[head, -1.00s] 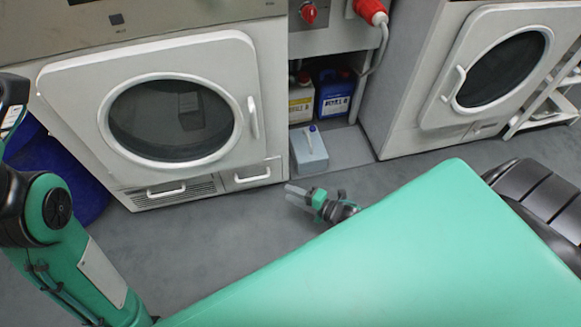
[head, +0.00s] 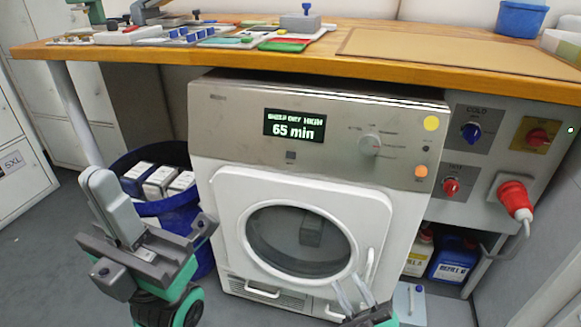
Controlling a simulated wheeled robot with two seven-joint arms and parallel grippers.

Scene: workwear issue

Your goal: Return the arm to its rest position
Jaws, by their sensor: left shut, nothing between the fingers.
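My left gripper (head: 108,195) is at the left of the head view, fingers up and together with nothing between them. It shows in front of the blue tub and the table leg. My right gripper (head: 355,291) is low in the view, in front of the lower right of the dryer door. Its two pale fingers stand apart with nothing visible between them. Most of both my arms is outside the frame.
A dryer (head: 300,230) with its door shut and a display reading 65 min stands under a wooden worktop (head: 350,30). A blue tub (head: 175,215) holds several packs. A red plug (head: 515,196) sticks out at right. Grey floor (head: 40,260) is clear at left.

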